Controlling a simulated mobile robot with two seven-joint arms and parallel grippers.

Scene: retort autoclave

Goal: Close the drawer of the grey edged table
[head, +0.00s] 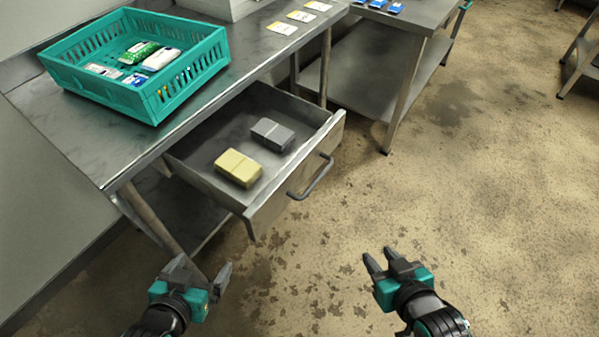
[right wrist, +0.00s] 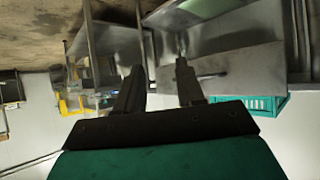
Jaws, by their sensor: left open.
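The drawer (head: 226,146) of the grey metal table (head: 72,130) is pulled out, and its inside shows. Its front carries a dark bar handle (head: 313,178). A yellow block (head: 238,168) and a grey block (head: 272,134) lie in it. My left gripper (head: 203,266) is open and empty, in front of the table and left of the drawer front. My right gripper (head: 382,257) is open and empty, apart from the handle, to its lower right.
A teal crate (head: 155,103) with several packs stands on the tabletop. Yellow-and-white cards (head: 282,28) lie at the table's far end. A second metal table (head: 372,80) with a lower shelf stands behind. The floor (head: 480,200) to the right is clear.

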